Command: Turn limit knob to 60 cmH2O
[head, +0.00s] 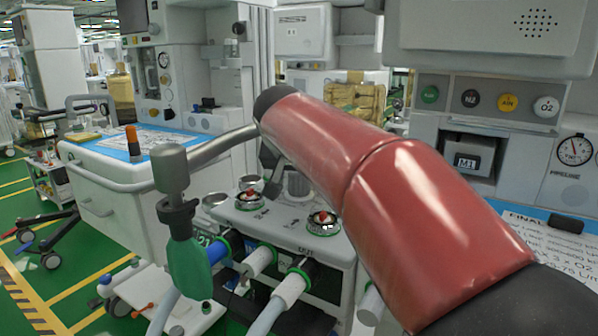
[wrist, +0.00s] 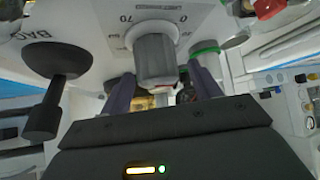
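The limit knob (wrist: 155,60) is a grey ribbed knob on a white dial, with 70 and 0 printed near it in the wrist view. In the head view a grey ribbed knob (head: 298,185), apparently the same one, is partly hidden by my arm. My gripper (wrist: 163,88) is open, its two purple fingers on either side of the knob's free end. A gap shows between the knob and the right finger; contact on the left is unclear. I cannot make out a pointer or the knob's setting.
A black lever (wrist: 58,88) beside the word BAG stands left of the knob in the wrist view. My red arm link covers the middle.

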